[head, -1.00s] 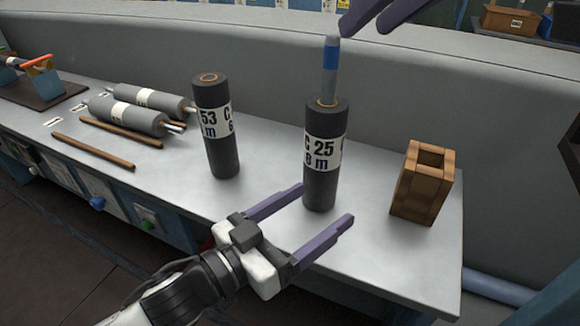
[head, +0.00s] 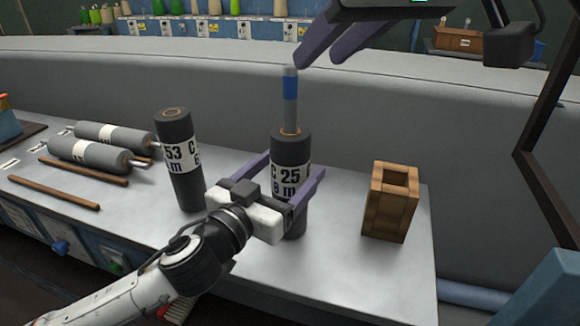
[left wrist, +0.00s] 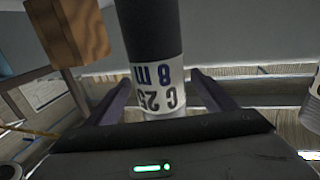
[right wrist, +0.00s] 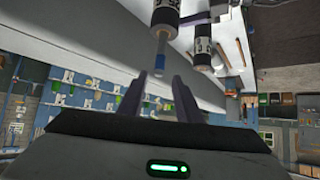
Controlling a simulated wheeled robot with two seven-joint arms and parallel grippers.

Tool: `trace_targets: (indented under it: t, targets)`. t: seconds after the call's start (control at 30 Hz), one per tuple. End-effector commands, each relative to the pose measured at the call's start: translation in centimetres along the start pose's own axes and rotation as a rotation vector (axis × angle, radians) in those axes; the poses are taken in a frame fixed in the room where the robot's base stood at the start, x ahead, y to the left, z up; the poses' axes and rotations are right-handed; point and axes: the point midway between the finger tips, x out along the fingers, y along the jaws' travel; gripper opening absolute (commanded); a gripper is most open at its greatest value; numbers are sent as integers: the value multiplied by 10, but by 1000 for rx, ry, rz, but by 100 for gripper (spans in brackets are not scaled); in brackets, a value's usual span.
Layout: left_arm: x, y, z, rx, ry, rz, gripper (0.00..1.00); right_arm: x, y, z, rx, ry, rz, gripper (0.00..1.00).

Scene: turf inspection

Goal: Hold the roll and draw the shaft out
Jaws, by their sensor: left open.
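The dark roll (head: 292,150) with a white "C 25" label stands upright on the bench. The grey shaft (head: 289,113) with a blue band sticks up from its top. My left gripper (head: 293,164) is open, with its fingers on either side of the roll at label height. The left wrist view shows the roll (left wrist: 150,38) between the fingers with gaps at both sides. My right gripper (head: 316,62) is open above the shaft's top end. In the right wrist view the shaft (right wrist: 161,52) points in between the open fingertips (right wrist: 160,78).
A second dark roll (head: 178,150), labelled 53, stands close to the left. A wooden box (head: 390,205) with a square opening stands to the right. Grey rolls (head: 88,155) and wooden rods (head: 55,184) lie at the left. A grey wall (head: 440,130) rises behind the bench (head: 335,235).

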Motion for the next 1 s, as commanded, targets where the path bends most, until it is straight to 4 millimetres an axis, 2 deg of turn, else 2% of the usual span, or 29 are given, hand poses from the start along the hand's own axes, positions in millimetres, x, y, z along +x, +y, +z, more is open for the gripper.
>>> trace_targets:
  t: [0.13,0.43,0.8,0.87,1.0]
  targets:
    - [10,0,0,2,1,1,77,0,0,0,0,0,0,31]
    - [11,0,0,1,1,1,75,0,0,0,0,0,0,31]
    - [11,0,0,1,0,1,13,0,0,0,0,0,0,31]
    - [11,0,0,1,0,1,12,0,0,0,0,0,-1,38]
    - [11,0,0,1,0,1,12,5,-16,1,-6,4,-59,38]
